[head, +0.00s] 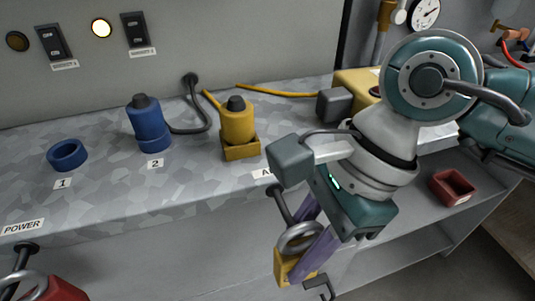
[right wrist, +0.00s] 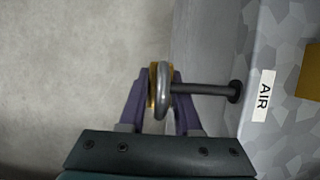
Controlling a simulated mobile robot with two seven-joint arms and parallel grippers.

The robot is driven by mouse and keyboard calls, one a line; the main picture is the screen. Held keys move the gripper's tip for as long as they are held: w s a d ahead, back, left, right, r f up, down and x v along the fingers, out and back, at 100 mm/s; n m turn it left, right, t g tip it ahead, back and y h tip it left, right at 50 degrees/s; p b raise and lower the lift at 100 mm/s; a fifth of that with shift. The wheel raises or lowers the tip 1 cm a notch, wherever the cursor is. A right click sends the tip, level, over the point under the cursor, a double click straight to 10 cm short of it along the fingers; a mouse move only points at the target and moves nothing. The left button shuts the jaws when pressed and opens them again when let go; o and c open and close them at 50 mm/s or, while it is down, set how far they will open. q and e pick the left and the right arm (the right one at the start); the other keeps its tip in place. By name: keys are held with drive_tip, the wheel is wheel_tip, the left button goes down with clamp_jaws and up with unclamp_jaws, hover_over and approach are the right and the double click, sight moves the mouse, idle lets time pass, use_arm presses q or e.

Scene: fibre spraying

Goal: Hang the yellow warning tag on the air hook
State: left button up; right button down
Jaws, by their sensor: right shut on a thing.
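The yellow warning tag (head: 286,268) looks like a padlock body with a thick grey ring (head: 300,238) on top. My right gripper (head: 308,257) is shut on it, with the purple fingers on either side. In the right wrist view the ring (right wrist: 162,90) is seen edge-on between the fingers (right wrist: 160,100). The air hook (right wrist: 205,90) is a dark peg from the bench front beside the AIR label (right wrist: 263,96); its outer end meets the ring in this view. In the head view the hook (head: 280,203) runs down toward the ring. I cannot tell whether it passes through. My left gripper is out of view.
A red tag (head: 62,290) with a grey ring is at the POWER hook (head: 22,252) on the left. A blue plug (head: 148,122), blue ring (head: 67,155) and yellow plug (head: 239,122) stand on the bench. A red bin (head: 452,187) is on the right shelf.

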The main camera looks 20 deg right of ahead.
drive_tip(key=shift+w+a+b, duration=0.25)
drive_tip(key=shift+w+b, duration=0.25)
drive_tip(key=shift+w, duration=0.55)
drive_tip(key=shift+w+f+b, duration=0.5)
drive_tip(key=shift+w+b, duration=0.2)
drive_tip(key=shift+b, duration=0.45)
drive_tip(key=shift+a, duration=0.1)
drive_tip(key=c, duration=0.5)
unclamp_jaws()
drive_tip(key=shift+s, duration=0.1)
